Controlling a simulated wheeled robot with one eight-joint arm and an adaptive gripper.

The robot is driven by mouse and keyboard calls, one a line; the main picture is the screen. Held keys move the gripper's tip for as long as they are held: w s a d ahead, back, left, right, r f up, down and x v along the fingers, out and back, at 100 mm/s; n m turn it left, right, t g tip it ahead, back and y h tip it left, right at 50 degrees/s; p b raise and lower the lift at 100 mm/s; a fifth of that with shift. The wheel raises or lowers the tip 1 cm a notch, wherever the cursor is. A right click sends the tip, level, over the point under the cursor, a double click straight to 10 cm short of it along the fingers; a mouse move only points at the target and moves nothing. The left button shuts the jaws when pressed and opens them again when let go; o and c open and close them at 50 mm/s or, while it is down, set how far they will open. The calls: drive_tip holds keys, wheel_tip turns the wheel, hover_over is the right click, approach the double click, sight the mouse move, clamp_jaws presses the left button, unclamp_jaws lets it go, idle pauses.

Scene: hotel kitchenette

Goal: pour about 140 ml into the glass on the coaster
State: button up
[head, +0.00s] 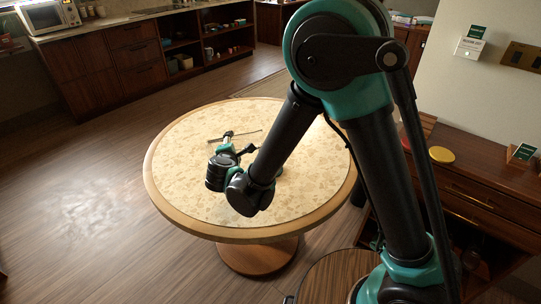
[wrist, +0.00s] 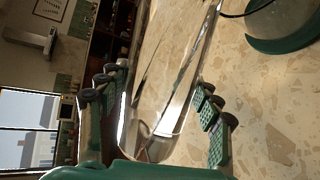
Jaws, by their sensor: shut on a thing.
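My gripper (wrist: 165,76) has its pads on both sides of a shiny, reflective vessel (wrist: 150,135) and is shut on it. The vessel runs up the middle of the wrist view, its rounded end near the bottom. What it holds cannot be made out. In the head view my gripper (head: 228,150) is low over the round table (head: 185,190), and my arm hides part of the tabletop. I cannot make out a glass or a coaster in either view.
A grey rounded thing with a dark green edge (wrist: 285,25) shows in the wrist view's top right; I cannot tell what it is. The near-left tabletop is bare. A wooden cabinet (head: 475,180) stands right, with a yellow round thing (head: 441,154) on it. A microwave (head: 48,15) is at back left.

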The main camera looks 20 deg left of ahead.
drive_tip(key=shift+w+d+p, duration=0.1)
drive_tip(key=shift+d+p, duration=0.1)
drive_tip(key=shift+p, duration=0.1)
idle(1.3)
drive_tip(key=shift+a+r, duration=0.1)
drive_tip(key=shift+a, duration=0.05)
drive_tip(key=shift+s, duration=0.2)
drive_tip(key=shift+s+a, duration=0.1)
drive_tip(key=shift+a, duration=0.25)
